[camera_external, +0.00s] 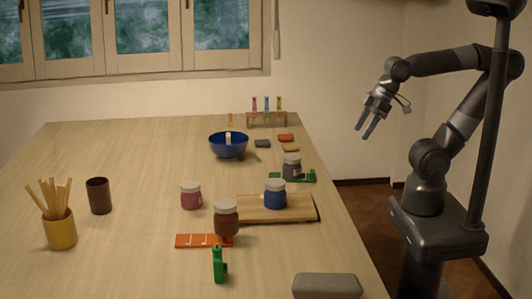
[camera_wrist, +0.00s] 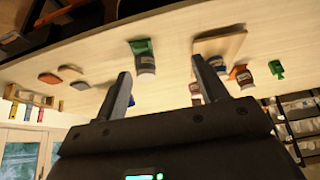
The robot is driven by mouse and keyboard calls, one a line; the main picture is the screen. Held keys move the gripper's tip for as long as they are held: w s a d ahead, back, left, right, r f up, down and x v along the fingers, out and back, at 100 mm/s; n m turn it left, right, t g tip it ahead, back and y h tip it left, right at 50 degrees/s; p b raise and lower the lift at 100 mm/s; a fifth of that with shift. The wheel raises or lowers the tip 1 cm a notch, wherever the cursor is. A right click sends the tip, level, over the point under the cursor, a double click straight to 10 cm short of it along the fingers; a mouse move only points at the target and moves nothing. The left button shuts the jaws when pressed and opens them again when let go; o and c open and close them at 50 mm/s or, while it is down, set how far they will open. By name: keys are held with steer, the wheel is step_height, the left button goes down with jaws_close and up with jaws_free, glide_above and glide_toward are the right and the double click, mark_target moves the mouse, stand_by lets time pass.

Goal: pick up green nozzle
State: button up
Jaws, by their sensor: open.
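The green nozzle (camera_external: 219,265) stands upright near the front edge of the table, in front of an orange strip (camera_external: 196,240). In the wrist view, a small green piece that looks like this nozzle (camera_wrist: 277,69) is at the right, beyond the fingers. My gripper (camera_external: 365,119) is open and empty, held in the air to the right of the table, well apart from the nozzle. Its two fingers also show spread in the wrist view (camera_wrist: 163,76). Nothing hides the nozzle in the external view.
A brown jar (camera_external: 226,219) stands at the strip behind the nozzle. A blue jar (camera_external: 275,197) is on a wooden board (camera_external: 300,209). A grey jar (camera_external: 291,170) stands by another green piece (camera_external: 307,177). A grey case (camera_external: 328,286) lies right of the nozzle.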

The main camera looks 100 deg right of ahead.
steer(key=w+a+r, duration=0.3)
steer(key=w+r, duration=0.1)
steer(key=w, duration=0.3)
steer(key=w+a+r, duration=0.3)
steer(key=w, duration=0.4)
steer(key=g, duration=0.1)
glide_above(218, 257)
steer(key=s, duration=0.3)
step_height(218, 257, down, 13)
steer(key=x, duration=1)
steer(key=shift+d+f, duration=0.3)
steer(key=shift+d, duration=0.05)
steer(key=shift+c, duration=0.4)
steer(key=shift+s, duration=0.1)
steer(key=c, duration=1)
